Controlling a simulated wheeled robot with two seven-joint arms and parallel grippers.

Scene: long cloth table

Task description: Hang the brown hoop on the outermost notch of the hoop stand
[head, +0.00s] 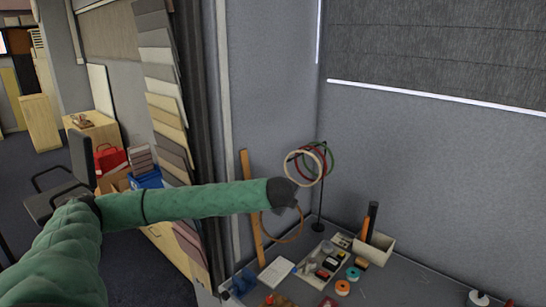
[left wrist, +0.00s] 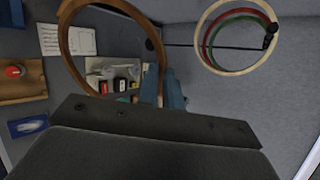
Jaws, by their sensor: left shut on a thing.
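The brown hoop (head: 301,230) hangs below my left gripper (head: 296,207), which is shut on its upper rim. In the left wrist view the brown hoop (left wrist: 69,55) fills the upper left, with its rim running to the fingers (left wrist: 162,88). The hoop stand (head: 320,205) is a thin dark pole on the table, just right of the gripper in the head view. Its top carries a cream hoop (head: 287,168) in front, with red and green hoops behind. The cream hoop (left wrist: 236,73) also shows in the left wrist view. The brown hoop looks apart from the stand. The individual notches are too small to tell. My right gripper is out of view.
A partitioned tray (head: 308,281) with small items stands in front of the stand. A cream box (head: 379,248) with upright dark and orange things is to the right. A white paper (head: 276,274) and a wooden strip (head: 251,205) are at the left. The wall rises close behind.

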